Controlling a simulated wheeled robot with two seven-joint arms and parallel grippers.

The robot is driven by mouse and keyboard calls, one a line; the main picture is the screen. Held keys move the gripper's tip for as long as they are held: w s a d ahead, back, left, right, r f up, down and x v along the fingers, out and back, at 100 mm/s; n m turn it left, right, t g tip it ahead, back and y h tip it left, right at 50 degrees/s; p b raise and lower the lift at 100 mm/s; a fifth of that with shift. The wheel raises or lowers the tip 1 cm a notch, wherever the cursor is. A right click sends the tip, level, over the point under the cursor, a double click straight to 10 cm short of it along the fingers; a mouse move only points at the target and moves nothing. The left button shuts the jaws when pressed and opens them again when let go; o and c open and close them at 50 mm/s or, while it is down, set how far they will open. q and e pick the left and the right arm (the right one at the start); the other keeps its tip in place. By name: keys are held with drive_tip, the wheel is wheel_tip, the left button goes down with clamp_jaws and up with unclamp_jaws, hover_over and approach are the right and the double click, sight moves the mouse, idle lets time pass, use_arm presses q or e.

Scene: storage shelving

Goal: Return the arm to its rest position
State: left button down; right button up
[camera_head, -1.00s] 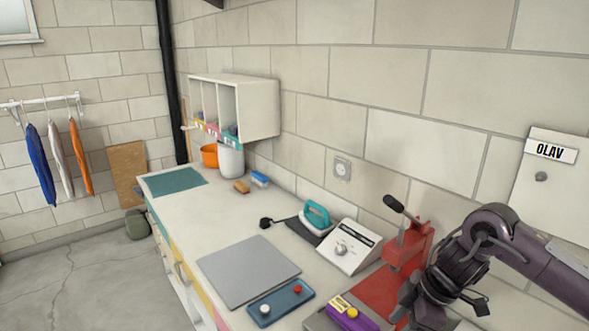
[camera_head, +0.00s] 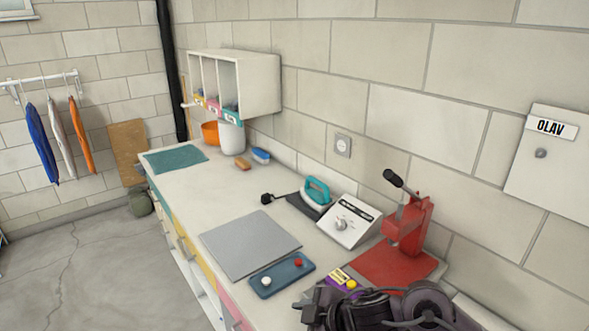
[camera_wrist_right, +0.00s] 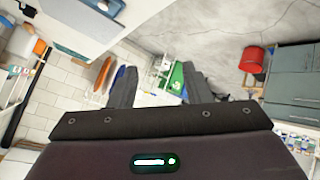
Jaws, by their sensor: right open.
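My right arm is dark and folded low at the bottom right of the head view. Its gripper (camera_head: 308,304) is in front of the worktop's near end, partly cut off and hard to make out. In the right wrist view the two dark fingers of the right gripper (camera_wrist_right: 159,84) stand apart with nothing between them. My left gripper is in neither current view.
The white worktop (camera_head: 190,187) holds a grey plate (camera_head: 250,244), a blue panel with knobs (camera_head: 282,275), a white control box (camera_head: 349,221), a teal iron (camera_head: 315,192) and a red press (camera_head: 407,227). Open grey floor (camera_head: 85,260) lies left.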

drive_tip(key=s+d+f+m+g+h, duration=0.1)
drive_tip(key=s+d+f+m+h, duration=0.25)
drive_tip(key=s+d+m, duration=0.5)
drive_tip(key=s+d+f+m+g+h, duration=0.1)
drive_tip(key=s+d+f+m+h, duration=0.25)
drive_tip(key=s+d+m, duration=0.5)
wheel_tip(320, 180, down, 32)
drive_tip(key=s+d+n+g+b, duration=0.1)
drive_tip(key=s+n+b, duration=0.1)
drive_tip(key=s+b, duration=0.1)
use_arm(q)
drive_tip(key=f, duration=0.1)
drive_tip(key=f+b, duration=0.1)
drive_tip(key=f, duration=0.2)
drive_tip(key=shift+w+f, duration=0.15)
drive_tip(key=shift+w, duration=0.1)
use_arm(e)
drive_tip(key=s+d+f, duration=0.2)
drive_tip(key=s+f, duration=0.7)
drive_tip(key=f, duration=0.1)
drive_tip(key=s+d+f+g, duration=0.1)
drive_tip(key=s+d+f, duration=0.1)
drive_tip(key=s+f, duration=0.8)
drive_tip(key=shift+g+h, duration=0.3)
drive_tip(key=shift+h, duration=0.1)
